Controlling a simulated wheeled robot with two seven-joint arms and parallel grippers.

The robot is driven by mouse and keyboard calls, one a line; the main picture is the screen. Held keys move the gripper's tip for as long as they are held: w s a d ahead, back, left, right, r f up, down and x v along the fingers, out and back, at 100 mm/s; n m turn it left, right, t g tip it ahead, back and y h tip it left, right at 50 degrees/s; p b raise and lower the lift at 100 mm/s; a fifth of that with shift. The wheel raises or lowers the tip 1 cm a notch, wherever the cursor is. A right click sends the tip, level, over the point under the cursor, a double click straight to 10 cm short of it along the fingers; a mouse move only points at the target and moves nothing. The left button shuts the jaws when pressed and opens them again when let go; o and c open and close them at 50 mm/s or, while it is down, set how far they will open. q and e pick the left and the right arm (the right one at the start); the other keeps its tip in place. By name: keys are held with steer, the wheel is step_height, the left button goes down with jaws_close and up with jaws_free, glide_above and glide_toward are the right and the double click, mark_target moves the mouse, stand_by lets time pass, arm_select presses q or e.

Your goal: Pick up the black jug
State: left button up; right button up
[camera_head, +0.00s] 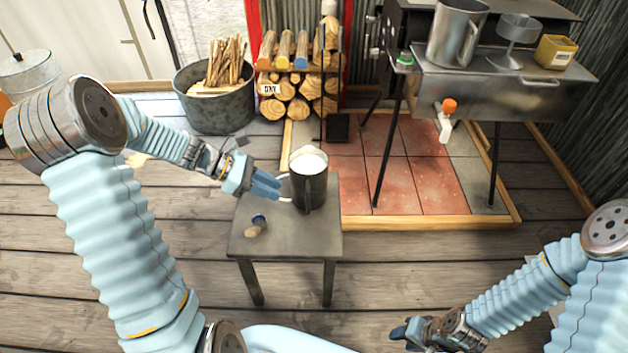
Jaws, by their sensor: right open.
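The black jug (310,189) stands upright on a small dark grey table (290,245), near its right back corner. Its open top shows a white content. My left gripper (268,184) is just left of the jug at mid-height, with its blue fingers pointing at it. Pale curved parts lie between the fingers and the jug's side; I cannot tell whether the fingers touch or hold anything. My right gripper (400,335) is open, low at the bottom of the view and well away from the jug.
A small wooden item with a blue end (257,226) lies on the table's left side. A kindling bucket (215,105) and firewood rack (298,95) stand behind. Floor in front is clear.

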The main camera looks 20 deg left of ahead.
mark_target(309, 186)
arm_select(q)
steer(key=x, duration=0.9)
steer(key=shift+w+d, duration=0.1)
steer(key=shift+w, duration=0.1)
jaws_close()
steer(key=shift+r, duration=0.1)
stand_by(1.0)
